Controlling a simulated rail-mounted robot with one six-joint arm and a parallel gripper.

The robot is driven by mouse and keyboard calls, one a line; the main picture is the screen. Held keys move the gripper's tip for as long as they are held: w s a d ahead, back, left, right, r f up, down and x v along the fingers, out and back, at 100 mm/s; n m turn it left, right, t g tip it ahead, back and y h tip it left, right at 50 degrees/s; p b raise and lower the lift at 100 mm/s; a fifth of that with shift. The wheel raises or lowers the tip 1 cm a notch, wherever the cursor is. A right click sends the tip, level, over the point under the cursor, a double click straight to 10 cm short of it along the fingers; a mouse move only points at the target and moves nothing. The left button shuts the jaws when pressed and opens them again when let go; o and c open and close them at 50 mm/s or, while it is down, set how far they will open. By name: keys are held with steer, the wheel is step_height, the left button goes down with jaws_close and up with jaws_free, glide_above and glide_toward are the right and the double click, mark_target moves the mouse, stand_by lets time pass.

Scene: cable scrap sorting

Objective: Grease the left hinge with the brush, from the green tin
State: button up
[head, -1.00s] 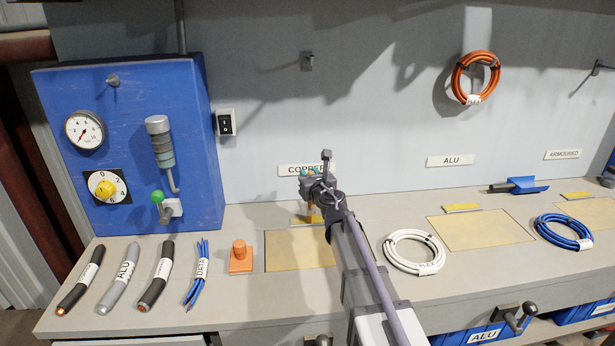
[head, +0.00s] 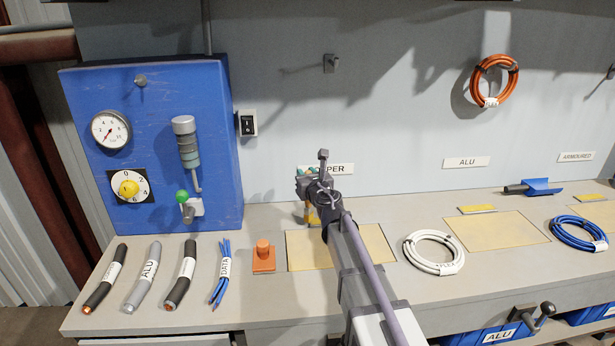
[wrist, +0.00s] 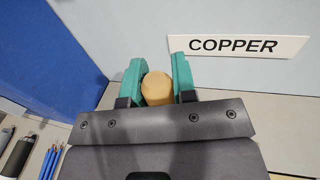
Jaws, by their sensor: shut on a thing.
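My gripper (head: 306,173) is above the bench at the back, in front of the COPPER sign. In the wrist view its teal fingers (wrist: 158,82) are shut on a tan, rounded thing (wrist: 157,89), seen end-on. It may be the brush's handle, but no bristles show. In the head view a yellow-orange piece (head: 312,216) shows just below the gripper. I cannot tell whether it is part of the held thing or lies on the bench. I can make out neither a green tin nor a clear hinge.
A tan panel (head: 375,247) lies in the bench below my arm. An orange block with a knob (head: 263,259) and several cable pieces (head: 188,272) lie to its left. A blue control box (head: 150,150) stands at the back left. A white cable coil (head: 434,252) lies right of my arm.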

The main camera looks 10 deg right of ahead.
step_height(320, 180, up, 7)
steer(key=p, duration=0.5)
steer(key=shift+d+p, duration=0.25)
steer(key=shift+p, duration=0.15)
